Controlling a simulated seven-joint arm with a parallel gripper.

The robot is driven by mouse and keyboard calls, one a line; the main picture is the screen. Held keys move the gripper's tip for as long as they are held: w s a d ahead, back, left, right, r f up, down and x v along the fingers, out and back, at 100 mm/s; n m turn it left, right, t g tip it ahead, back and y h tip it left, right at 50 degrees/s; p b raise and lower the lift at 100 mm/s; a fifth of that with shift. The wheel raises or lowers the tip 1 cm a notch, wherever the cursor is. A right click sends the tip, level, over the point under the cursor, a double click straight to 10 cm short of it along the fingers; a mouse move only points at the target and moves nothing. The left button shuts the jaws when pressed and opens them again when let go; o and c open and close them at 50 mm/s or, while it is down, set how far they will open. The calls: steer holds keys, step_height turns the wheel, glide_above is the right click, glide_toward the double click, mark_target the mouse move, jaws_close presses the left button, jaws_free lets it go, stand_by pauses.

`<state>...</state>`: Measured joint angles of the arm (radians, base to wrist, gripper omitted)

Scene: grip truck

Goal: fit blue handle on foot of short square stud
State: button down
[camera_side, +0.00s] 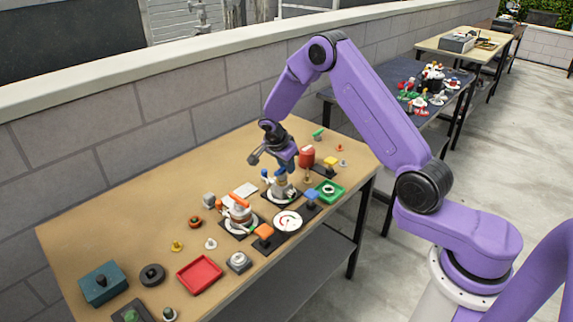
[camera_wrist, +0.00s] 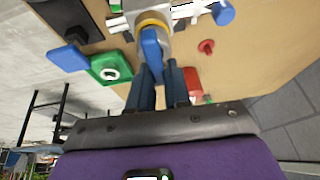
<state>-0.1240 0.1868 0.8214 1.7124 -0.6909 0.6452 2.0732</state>
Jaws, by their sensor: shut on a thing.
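My gripper (camera_wrist: 160,72) points at a grey fitting with a yellow ring (camera_wrist: 153,20). Its fingers are shut on a blue handle (camera_wrist: 150,45), whose far end lies over the ring; I cannot tell whether it is seated there. In the side view my gripper (camera_side: 282,166) is above the grey assembly (camera_side: 281,188) on a dark base, at the table's right half. The blue handle is small there and partly hidden by the fingers. The short square stud and its foot cannot be clearly picked out.
Another blue knob (camera_wrist: 223,12) sticks out beside the assembly. Close by are a green square piece (camera_wrist: 110,68), a blue block (camera_wrist: 68,56), a red cylinder (camera_side: 306,157) and a white dial (camera_side: 288,221). A red tray (camera_side: 199,275) lies toward the front left. The table's back left is clear.

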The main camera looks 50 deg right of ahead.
steer(key=shift+f, duration=0.15)
steer(key=c, duration=0.7)
jaws_free()
steer(key=shift+r, duration=3.75)
